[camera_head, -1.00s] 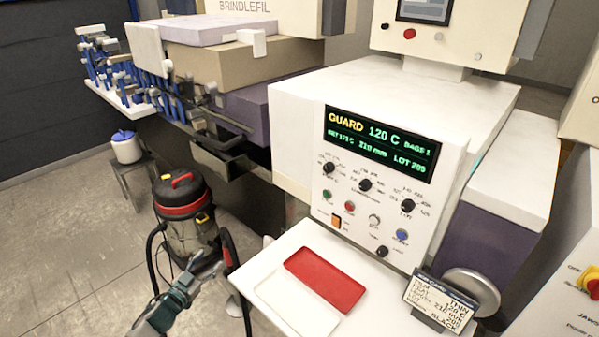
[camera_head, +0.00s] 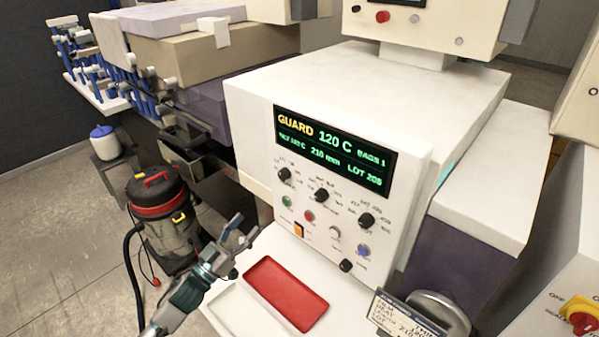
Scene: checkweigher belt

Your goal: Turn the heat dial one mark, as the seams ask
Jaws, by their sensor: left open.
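The control panel has three black dials: a left dial (camera_head: 284,174), a middle dial (camera_head: 322,195) and a right dial (camera_head: 366,220). Their small labels are too blurred to tell which is heat. The green display (camera_head: 334,146) above reads GUARD, 120 C, 210 mm and LOT 205; its set value is unclear. My left gripper (camera_head: 245,229) is open and empty, left of the panel, below the left dial and apart from it. A text card (camera_head: 402,316) stands at the bottom right, partly cut off. No sealed seams can be made out. My right gripper is out of view.
Below the dials are green (camera_head: 287,202), red (camera_head: 309,216) and blue (camera_head: 364,250) buttons and an orange switch (camera_head: 298,230). A red tray (camera_head: 285,293) lies under the panel. A vacuum cleaner (camera_head: 162,215) stands on the floor at left.

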